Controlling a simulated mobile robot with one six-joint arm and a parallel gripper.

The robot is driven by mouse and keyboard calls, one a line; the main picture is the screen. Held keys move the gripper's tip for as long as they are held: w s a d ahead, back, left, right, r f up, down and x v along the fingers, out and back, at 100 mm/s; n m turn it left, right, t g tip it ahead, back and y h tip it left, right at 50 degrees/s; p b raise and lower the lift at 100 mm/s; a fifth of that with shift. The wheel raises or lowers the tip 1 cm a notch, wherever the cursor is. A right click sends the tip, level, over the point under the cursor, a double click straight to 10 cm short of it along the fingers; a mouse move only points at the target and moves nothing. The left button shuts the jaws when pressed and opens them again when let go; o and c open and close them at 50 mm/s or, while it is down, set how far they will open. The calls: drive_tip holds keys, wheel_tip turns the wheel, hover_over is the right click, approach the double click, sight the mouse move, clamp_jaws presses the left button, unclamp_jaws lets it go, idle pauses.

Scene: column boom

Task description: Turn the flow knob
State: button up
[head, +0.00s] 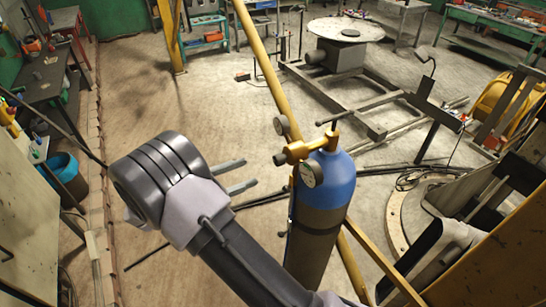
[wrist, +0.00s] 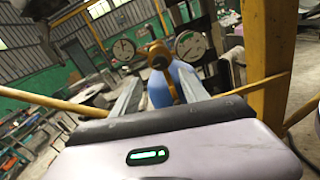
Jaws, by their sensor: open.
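The regulator sits on top of a gas cylinder (head: 318,225) with a blue shoulder and a dark body. Two round gauges (head: 281,125) (head: 311,174) flank the regulator. My gripper (head: 252,173) is open and empty, left of the knob, its fingers pointing at it with a gap. In the wrist view, the knob (wrist: 159,61) shows between and beyond my fingertips (wrist: 160,76), with a gauge on each side (wrist: 124,49) (wrist: 190,45).
A yellow post (head: 262,65) runs slanting behind the cylinder. A round turntable (head: 345,30) and a metal floor frame (head: 372,117) lie behind it. A blue bin (head: 66,172) and a workbench (head: 45,75) stand at the left. The floor left of the cylinder is mostly open.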

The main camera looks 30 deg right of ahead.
sight(275, 162)
drive_tip(key=d+p, duration=0.1)
drive_tip(key=d, duration=0.8)
drive_tip(key=shift+d, duration=0.15)
drive_tip(key=shift+c, duration=0.2)
clamp_jaws()
